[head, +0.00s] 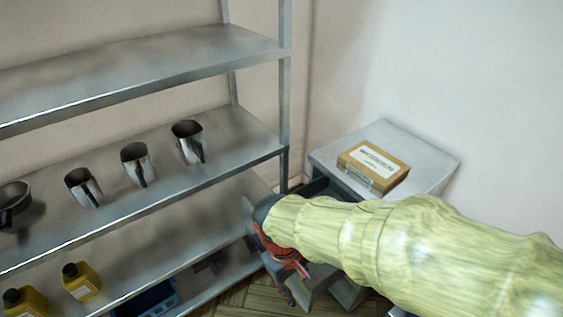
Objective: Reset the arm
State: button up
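My arm, in a pale yellow sleeve, reaches in from the lower right in the head view. My gripper (283,270) is at the sleeve's left end, beside the right end of the metal shelf rack and in front of the small grey cabinet. Its dark and red parts show, but the fingertips are partly hidden and small, so I cannot tell whether it is open or shut. I see nothing clearly held in it.
The metal shelf (230,150) holds several metal jugs (138,165). Yellow bottles (80,281) and a blue device (150,300) are on the lower shelf. A cardboard box (373,166) lies on the grey cabinet (430,163). The upper shelf (150,70) is bare.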

jog(key=s+d+r+m+t+y, duration=0.1)
jog(key=s+d+r+m+t, duration=0.1)
jog(key=d+r, duration=0.5)
jog(key=s+d+r+m+t, duration=0.2)
jog(key=d+r+m, duration=0.3)
jog(key=d+r, duration=0.3)
jog(key=shift+d+t+y, duration=0.25)
jog(key=shift+t+y, duration=0.15)
jog(key=shift+t, duration=0.5)
